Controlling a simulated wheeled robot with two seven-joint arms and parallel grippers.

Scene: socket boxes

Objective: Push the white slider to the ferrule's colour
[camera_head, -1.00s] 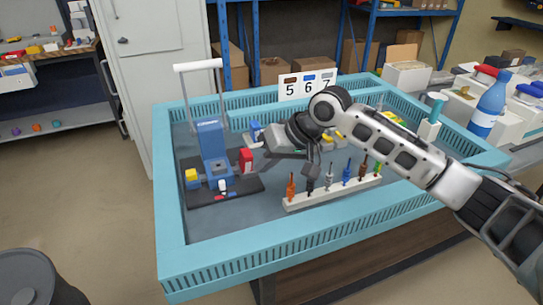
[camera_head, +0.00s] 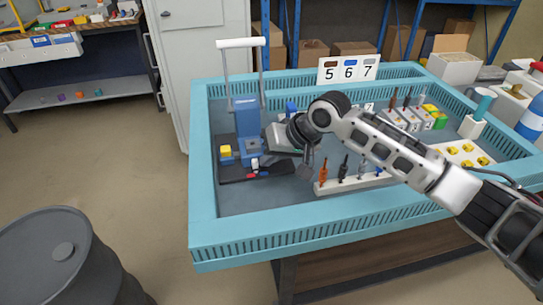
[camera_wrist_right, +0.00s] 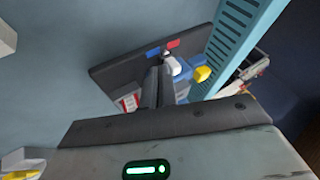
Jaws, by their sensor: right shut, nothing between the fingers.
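The white slider (camera_wrist_right: 175,66) shows in the right wrist view, just beyond my right fingertips. A blue mark (camera_wrist_right: 153,52) and a red mark (camera_wrist_right: 173,44) lie on the dark base plate beside it. In the head view the slider (camera_head: 254,163) is tiny at the front of the black base, below the blue press tower (camera_head: 246,115). My right gripper (camera_wrist_right: 160,82) is shut and empty, pointing at the base close to the slider; I cannot tell whether it touches. I cannot pick out the ferrule or its colour. My left gripper is out of view.
A yellow block (camera_head: 225,151) sits left on the base. A white rack (camera_head: 350,182) with several coloured tools stands right of it, partly behind my right arm. A number card (camera_head: 348,69) stands at the back. The turquoise tray wall (camera_head: 202,190) borders the work area.

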